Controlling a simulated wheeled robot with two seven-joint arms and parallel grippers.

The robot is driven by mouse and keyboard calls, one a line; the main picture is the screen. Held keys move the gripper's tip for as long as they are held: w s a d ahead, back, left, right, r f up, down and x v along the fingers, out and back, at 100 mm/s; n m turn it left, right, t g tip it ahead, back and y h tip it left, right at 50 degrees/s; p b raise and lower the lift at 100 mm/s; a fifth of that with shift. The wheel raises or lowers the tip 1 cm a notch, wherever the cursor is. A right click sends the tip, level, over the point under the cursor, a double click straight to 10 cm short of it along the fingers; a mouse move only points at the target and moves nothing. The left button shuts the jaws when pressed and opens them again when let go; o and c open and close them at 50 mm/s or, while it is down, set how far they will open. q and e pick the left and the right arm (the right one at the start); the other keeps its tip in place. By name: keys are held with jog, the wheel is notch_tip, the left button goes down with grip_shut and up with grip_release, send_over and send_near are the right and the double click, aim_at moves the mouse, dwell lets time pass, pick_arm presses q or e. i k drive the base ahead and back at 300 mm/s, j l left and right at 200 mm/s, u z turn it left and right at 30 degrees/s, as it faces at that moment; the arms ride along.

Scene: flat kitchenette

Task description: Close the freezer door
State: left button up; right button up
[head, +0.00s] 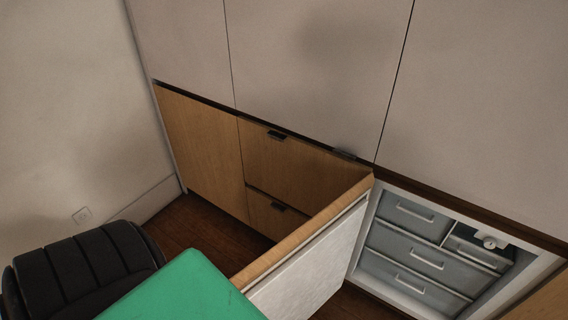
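The freezer door (311,262) stands wide open in the lower middle of the head view. Its wooden front faces left and its pale inner side faces right. It is hinged beside the left edge of the freezer opening. The freezer (425,256) is at the lower right, with grey drawers and silver handles inside a white frame. A dark handle (345,154) shows just above the door's hinge end. The door's near end runs down behind a green surface. Neither of my grippers is in view.
A green surface (185,291) fills the bottom centre, close to the door's near end. A black padded chair (84,265) stands at the lower left. Wooden drawers (290,172) are behind the door. Dark wood floor (207,232) shows between chair and cabinets.

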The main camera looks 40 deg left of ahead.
aim_at(293, 278)
jog(key=j+z, duration=0.1)
jog(key=j, duration=0.3)
jog(key=k+j+z, duration=0.15)
jog(key=j, duration=0.2)
jog(key=k+j+z, duration=0.1)
jog(key=j, duration=0.3)
jog(key=k+j+z, duration=0.15)
jog(key=j, duration=0.25)
jog(key=j+z, duration=0.1)
jog(key=j, duration=0.25)
jog(key=k+j+z, duration=0.15)
jog(key=j, duration=0.2)
